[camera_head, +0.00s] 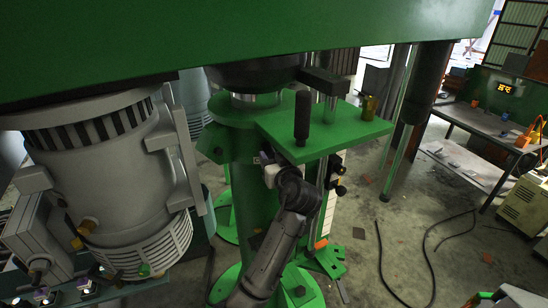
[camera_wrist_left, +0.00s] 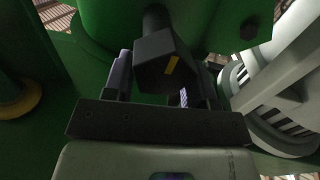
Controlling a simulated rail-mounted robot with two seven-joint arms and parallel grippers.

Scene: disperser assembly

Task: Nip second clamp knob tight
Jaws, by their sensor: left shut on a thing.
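A dark faceted clamp knob (camera_wrist_left: 160,62) with a yellow mark sits on a round stem at the green body in the left wrist view. My left gripper (camera_wrist_left: 160,85) has a finger on either side of it and is shut on it. In the head view my left gripper (camera_head: 267,160) is up against the green column (camera_head: 240,205), under the green bracket plate (camera_head: 322,138). The knob cannot be made out there, behind the gripper. My right gripper is in neither view.
A large grey motor (camera_head: 108,180) hangs at the left, close to my left arm. A black upright handle (camera_head: 302,118) and a brass fitting (camera_head: 368,107) stand on the bracket plate. A dark post (camera_head: 425,85) is at the right. Cables (camera_head: 430,250) lie on the floor.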

